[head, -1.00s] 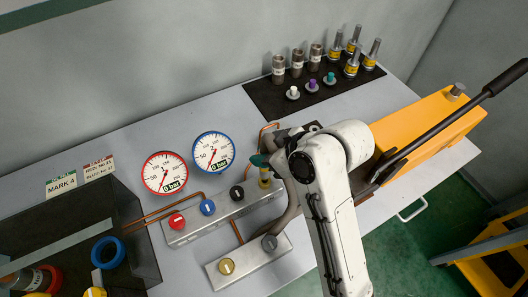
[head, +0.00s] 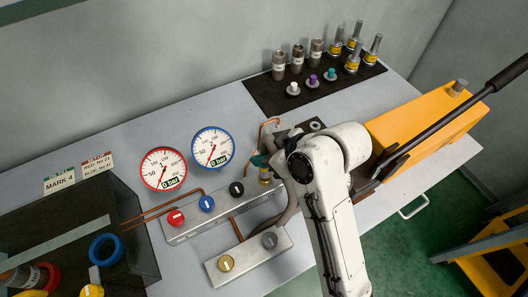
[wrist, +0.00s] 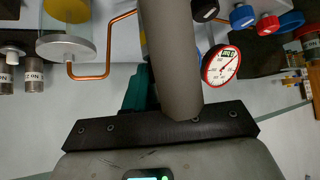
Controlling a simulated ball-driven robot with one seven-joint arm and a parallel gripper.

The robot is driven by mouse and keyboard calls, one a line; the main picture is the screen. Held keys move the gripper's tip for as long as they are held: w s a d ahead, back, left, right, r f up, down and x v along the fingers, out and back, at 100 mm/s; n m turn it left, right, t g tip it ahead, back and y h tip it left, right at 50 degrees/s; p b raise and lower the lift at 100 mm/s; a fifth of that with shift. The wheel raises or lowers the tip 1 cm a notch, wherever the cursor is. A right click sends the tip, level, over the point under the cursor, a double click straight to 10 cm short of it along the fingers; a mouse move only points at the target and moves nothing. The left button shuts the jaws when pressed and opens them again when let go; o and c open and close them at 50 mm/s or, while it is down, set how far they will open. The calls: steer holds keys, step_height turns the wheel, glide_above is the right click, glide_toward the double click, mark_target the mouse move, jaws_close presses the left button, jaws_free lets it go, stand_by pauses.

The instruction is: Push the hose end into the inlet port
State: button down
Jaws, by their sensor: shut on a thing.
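My gripper (wrist: 160,126) shows in the wrist view as a dark bolted bar across the lower part. It is shut on the hose (wrist: 172,60), a thick grey-brown tube that fills the middle of that view. In the head view the hose (head: 289,207) curves up from behind the valve blocks and passes behind my white arm. The arm hides my gripper and the hose end there. I cannot make out the inlet port or whether the hose end touches it. A teal handle (head: 258,160) stands just left of the arm; it is partly hidden in the wrist view (wrist: 136,90).
Two gauges, red-rimmed (head: 163,168) and blue-rimmed (head: 212,147), stand left of the arm, behind a valve block (head: 190,229) with coloured knobs. Copper pipes run close by. An orange pump (head: 425,135) with a long lever stands right. A dark mat (head: 262,97) holds fittings at the back.

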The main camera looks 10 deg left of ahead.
steer(key=shift+f, duration=0.6)
steer(key=c, duration=0.9)
jaws_free()
steer(key=b+v, duration=0.1)
steer(key=v, duration=0.9)
steer(key=shift+s+d+r+b, duration=0.1)
steer(key=shift+d+r+b, duration=0.15)
steer(key=shift+r+b, duration=0.05)
